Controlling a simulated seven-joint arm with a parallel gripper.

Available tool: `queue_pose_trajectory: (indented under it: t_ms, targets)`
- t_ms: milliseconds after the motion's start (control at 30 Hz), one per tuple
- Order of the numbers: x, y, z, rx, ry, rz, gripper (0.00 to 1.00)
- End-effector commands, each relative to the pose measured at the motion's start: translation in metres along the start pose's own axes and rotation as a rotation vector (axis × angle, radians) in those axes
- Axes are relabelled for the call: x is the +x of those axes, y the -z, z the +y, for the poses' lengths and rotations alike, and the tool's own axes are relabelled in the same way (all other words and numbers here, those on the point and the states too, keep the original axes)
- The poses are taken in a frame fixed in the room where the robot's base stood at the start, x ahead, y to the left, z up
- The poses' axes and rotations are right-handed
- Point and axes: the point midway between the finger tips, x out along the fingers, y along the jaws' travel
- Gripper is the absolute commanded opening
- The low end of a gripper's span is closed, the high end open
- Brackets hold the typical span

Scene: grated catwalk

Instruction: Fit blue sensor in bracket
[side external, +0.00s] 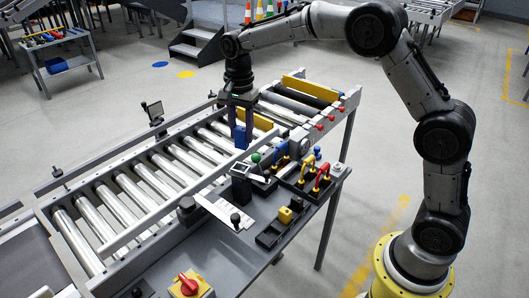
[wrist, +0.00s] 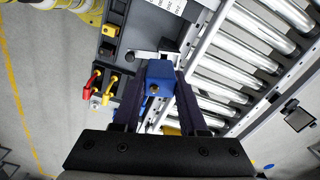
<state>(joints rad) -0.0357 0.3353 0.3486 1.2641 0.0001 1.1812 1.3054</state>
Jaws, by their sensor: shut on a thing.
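The blue sensor (side external: 239,138) is a small block held between the fingers of my gripper (side external: 238,122), above the near rail of the roller conveyor. In the wrist view the blue sensor (wrist: 160,72) sits between the two dark fingers of my gripper (wrist: 158,92), with a dark round spot on its face. A small dark fixture with a pale top (side external: 240,171) stands on the grey side shelf just below and in front of the sensor; I cannot tell for sure that it is the bracket. The sensor appears apart from it.
The roller conveyor (side external: 150,182) runs behind the shelf. On the shelf are a black tray with red and yellow handles (side external: 314,178), a tray with a yellow block (side external: 285,215), a white plate (side external: 218,209), a green-topped knob (side external: 256,158) and a red knob on a yellow box (side external: 187,284).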

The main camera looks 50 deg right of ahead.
Motion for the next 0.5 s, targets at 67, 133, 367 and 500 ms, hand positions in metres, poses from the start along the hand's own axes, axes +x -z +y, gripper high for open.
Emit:
queue_pose_trajectory:
  t_ms: [67,133,367,500]
  targets:
    - [0.005,0.012,-0.016,0.014,0.007,0.002,0.00]
    - [0.010,0.019,-0.024,0.022,0.011,0.003,0.00]
    - [0.028,0.026,-0.024,0.037,-0.013,-0.003,0.00]
    - [0.038,0.026,-0.023,0.038,-0.015,-0.004,0.00]
